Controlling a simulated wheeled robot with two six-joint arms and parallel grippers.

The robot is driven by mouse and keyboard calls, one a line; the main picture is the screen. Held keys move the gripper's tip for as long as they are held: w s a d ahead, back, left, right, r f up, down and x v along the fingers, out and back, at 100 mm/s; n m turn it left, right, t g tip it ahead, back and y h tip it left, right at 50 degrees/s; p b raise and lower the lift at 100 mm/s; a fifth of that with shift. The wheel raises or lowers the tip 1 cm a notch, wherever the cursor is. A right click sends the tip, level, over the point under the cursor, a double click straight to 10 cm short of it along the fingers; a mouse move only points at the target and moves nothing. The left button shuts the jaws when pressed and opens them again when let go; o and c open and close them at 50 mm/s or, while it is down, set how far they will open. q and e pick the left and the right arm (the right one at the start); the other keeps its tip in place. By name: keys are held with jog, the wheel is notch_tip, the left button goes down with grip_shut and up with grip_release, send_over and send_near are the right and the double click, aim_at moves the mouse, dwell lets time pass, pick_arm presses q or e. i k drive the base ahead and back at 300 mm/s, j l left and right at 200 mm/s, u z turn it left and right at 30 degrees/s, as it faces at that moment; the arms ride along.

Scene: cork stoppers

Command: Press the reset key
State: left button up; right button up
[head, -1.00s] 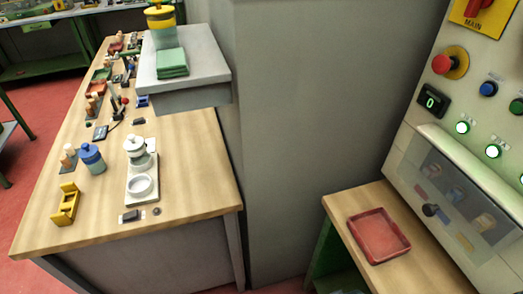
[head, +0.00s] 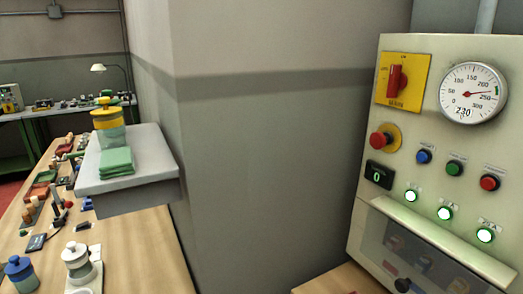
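The control panel (head: 345,230) stands at the right in the head view. It carries a blue button (head: 424,156), a green button (head: 455,168) and a red button (head: 489,183) in a row. Small labels sit above them, too small to read, so I cannot tell which is the reset key. A red mushroom button (head: 378,140) on a yellow disc is left of the row. A small display (head: 378,175) below it reads 0. Several round lamps (head: 445,213) glow greenish white under the buttons. Neither gripper shows in the head view.
A red main switch (head: 396,80) on a yellow plate and a round gauge (head: 472,92) are above the buttons. A grey wall (head: 270,150) stands left of the panel. A shelf (head: 130,188) with a yellow-lidded jar (head: 108,122) juts over a wooden workbench (head: 140,250).

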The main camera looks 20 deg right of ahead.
aim_at(421, 157)
jog(key=z, duration=1.7)
